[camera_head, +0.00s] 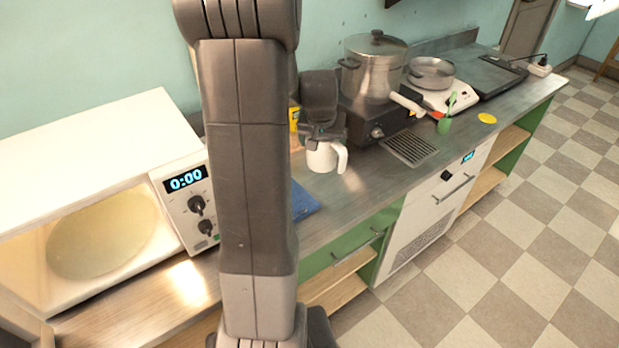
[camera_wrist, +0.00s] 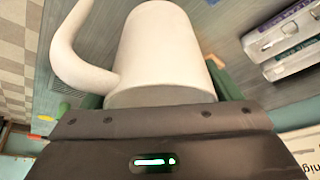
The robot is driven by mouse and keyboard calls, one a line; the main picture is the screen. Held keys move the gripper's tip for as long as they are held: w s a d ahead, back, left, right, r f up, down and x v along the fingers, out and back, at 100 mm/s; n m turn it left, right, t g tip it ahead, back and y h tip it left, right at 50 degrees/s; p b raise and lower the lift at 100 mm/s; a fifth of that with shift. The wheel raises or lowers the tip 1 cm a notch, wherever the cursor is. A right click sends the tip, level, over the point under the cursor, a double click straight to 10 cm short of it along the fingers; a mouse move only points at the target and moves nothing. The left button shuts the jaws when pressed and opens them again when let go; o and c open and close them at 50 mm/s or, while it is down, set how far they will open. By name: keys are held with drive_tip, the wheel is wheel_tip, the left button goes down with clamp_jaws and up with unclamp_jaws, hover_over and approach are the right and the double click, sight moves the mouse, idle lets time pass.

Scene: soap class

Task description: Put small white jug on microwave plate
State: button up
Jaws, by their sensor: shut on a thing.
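The small white jug (camera_head: 322,157) is at the middle of the counter in the head view, its handle toward the right. My gripper (camera_head: 322,138) is shut on it from above. In the wrist view the white jug (camera_wrist: 165,50) fills the upper middle, with its handle at the left, and the gripper's fingers (camera_wrist: 165,100) lie at its sides, largely hidden. The microwave (camera_head: 90,140) is at the left, and its inside is open to view. The round microwave plate (camera_head: 100,235) lies inside it and looks empty. I cannot tell whether the jug touches the counter.
My arm hides part of the counter between microwave and jug. A yellow item (camera_head: 295,120) stands behind the jug, and a blue board (camera_head: 304,203) lies partly hidden in front.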

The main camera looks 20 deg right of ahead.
wheel_tip(320, 180, down, 10)
drive_tip(key=shift+r+p, duration=0.2)
drive_tip(key=shift+p, duration=0.25)
drive_tip(key=shift+f, duration=0.1)
drive_tip(key=shift+f, duration=0.15)
drive_tip(key=o, duration=0.9)
